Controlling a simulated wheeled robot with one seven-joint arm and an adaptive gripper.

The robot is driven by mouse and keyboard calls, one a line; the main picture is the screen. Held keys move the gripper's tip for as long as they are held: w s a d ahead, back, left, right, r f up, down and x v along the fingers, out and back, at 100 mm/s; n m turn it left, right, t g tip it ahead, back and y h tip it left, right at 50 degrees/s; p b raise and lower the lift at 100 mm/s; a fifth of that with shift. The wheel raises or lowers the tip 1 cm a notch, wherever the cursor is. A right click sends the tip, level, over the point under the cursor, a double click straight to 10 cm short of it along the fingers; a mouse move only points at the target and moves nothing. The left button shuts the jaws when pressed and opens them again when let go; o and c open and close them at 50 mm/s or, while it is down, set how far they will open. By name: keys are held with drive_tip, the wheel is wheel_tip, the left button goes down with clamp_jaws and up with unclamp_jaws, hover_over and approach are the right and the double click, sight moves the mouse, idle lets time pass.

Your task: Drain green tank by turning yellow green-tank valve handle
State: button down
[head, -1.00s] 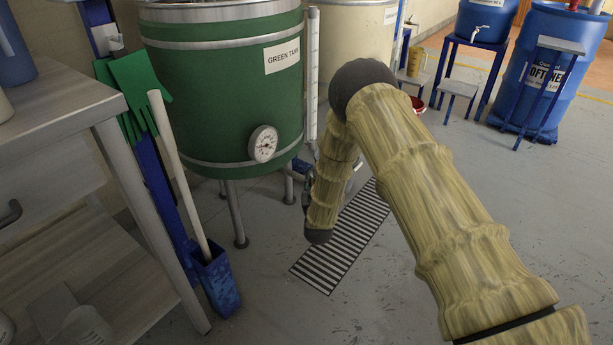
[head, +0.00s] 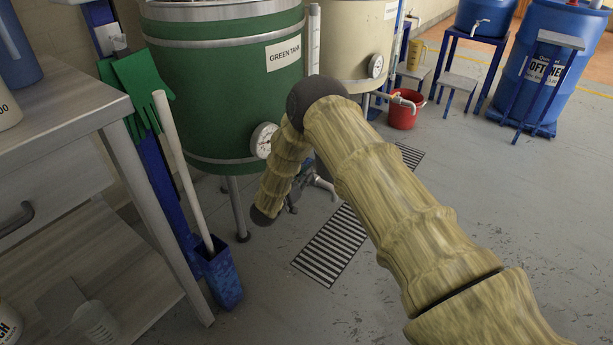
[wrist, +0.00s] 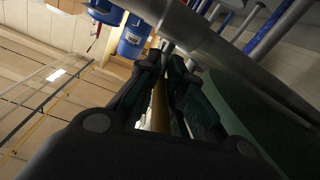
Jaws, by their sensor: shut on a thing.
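The green tank (head: 215,95) stands on legs at the left centre of the head view, with a "GREEN TANK" label and a round dial gauge (head: 264,141). The wrist view shows my gripper (wrist: 165,64) shut on the yellow valve handle (wrist: 159,106), a long thin bar running between the fingers. The tank's green side (wrist: 265,125) is at the right of that view. In the head view my arm hides most of the valve and much of the gripper. A grey pipe piece (head: 322,186) shows beside the arm, low by the tank.
A slatted floor drain (head: 332,249) lies in front of the tank. A cream tank (head: 350,40) with a red bucket (head: 404,112) stands behind. A workbench (head: 75,95) and a blue holder with a pole (head: 220,275) are at left.

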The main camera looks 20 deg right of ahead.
drive_tip(key=shift+d+f, duration=0.1)
drive_tip(key=shift+d, duration=0.15)
drive_tip(key=c, duration=1.5)
unclamp_jaws()
drive_tip(key=shift+a, duration=0.2)
drive_tip(key=shift+a, duration=0.1)
drive_tip(key=shift+s+a, duration=0.2)
drive_tip(key=shift+a, duration=0.05)
drive_tip(key=v, duration=1.1)
drive_tip(key=shift+w+a, duration=0.1)
drive_tip(key=shift+a, duration=0.1)
